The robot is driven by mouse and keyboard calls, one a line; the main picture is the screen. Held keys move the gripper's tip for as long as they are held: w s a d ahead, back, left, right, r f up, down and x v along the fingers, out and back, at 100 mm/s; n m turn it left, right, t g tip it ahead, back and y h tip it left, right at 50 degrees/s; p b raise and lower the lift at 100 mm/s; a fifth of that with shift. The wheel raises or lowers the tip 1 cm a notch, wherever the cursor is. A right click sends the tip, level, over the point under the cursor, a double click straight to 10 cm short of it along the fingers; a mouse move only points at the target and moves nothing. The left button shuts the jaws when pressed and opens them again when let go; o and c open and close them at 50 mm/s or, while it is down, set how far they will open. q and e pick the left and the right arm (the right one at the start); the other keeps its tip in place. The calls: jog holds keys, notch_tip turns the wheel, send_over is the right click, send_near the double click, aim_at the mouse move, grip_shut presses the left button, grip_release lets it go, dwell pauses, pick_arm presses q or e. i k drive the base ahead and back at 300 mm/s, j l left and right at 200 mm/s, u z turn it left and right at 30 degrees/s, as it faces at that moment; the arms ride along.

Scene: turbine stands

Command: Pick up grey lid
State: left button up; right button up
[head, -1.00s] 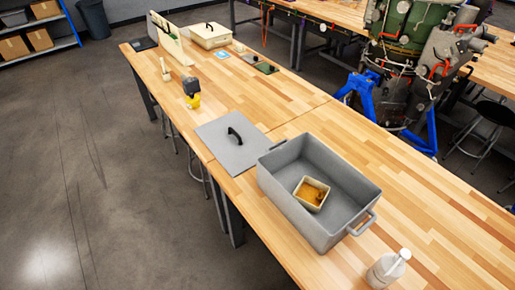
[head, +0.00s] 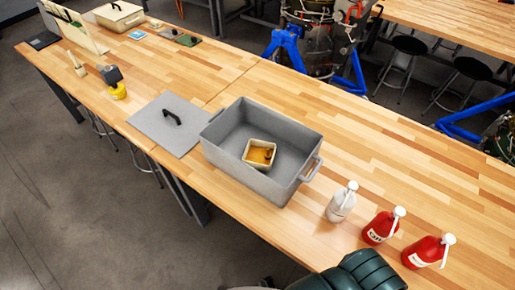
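The grey lid (head: 163,130) lies flat on the wooden table (head: 290,92), close to the table's near left edge. Its black handle (head: 172,117) stands up from the middle. The lid is just left of an open grey bin (head: 215,161), and a small gap seems to part them. Neither of my grippers is in view, so their distance from the lid does not show.
A small tray (head: 260,154) with orange-brown contents sits inside the bin. A white pump bottle (head: 342,201) and red bottles (head: 380,228) stand to the right. A yellow-based tool (head: 113,82) stands left of the lid. A dark green ribbed object (head: 362,272) shows at the bottom.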

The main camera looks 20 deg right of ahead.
aim_at(175, 123)
jog(key=i+j, duration=0.65)
jog(key=j, duration=0.2)
